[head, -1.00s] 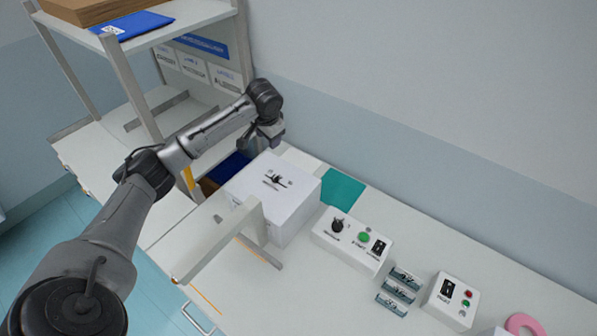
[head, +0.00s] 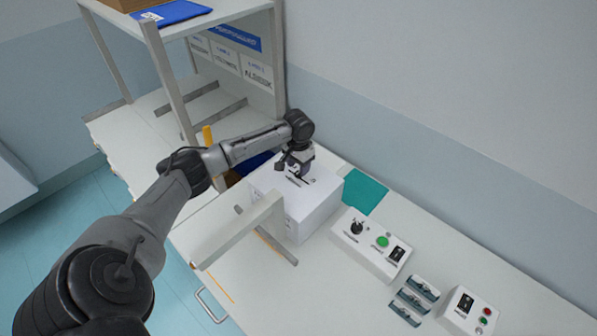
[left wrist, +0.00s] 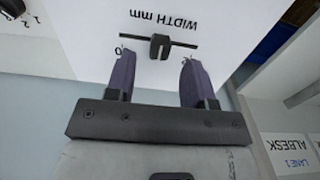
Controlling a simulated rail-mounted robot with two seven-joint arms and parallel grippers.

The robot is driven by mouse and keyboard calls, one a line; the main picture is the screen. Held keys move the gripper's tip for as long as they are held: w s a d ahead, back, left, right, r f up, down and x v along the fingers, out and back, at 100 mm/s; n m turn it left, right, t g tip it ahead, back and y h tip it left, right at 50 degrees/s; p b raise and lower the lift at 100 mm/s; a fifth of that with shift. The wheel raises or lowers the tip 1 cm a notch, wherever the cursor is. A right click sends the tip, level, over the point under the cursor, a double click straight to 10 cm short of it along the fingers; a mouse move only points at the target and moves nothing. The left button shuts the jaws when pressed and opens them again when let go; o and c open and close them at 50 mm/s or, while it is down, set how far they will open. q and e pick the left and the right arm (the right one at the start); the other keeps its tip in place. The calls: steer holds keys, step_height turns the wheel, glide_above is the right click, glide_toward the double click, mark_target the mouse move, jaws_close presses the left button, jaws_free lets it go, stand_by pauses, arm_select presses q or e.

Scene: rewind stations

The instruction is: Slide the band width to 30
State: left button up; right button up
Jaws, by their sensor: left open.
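The white box (head: 305,213) stands on the bench, with a dark slot and slider on its top face. In the left wrist view, the black slider knob (left wrist: 160,46) sits near the middle of the slot (left wrist: 187,44), under upside-down "WIDTH mm" lettering. My left gripper (head: 291,168) hangs over the box top and partly hides the slider in the head view. In the left wrist view, the left gripper (left wrist: 158,62) is open and empty, with the knob showing between and just beyond its two fingertips. Scale numbers are partly hidden by the fingers. My right gripper is not in view.
A pale upright bracket (head: 245,228) stands close in front of the box. A control box with a knob and green button (head: 372,245), several small grey blocks (head: 413,296) and another switch box (head: 468,311) are to the right. A shelf rack (head: 165,75) rises behind left.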

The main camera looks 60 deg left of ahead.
mark_target(298, 172)
arm_select(q)
steer(key=shift+f, duration=1.6)
steer(key=shift+c, duration=0.5)
jaws_close()
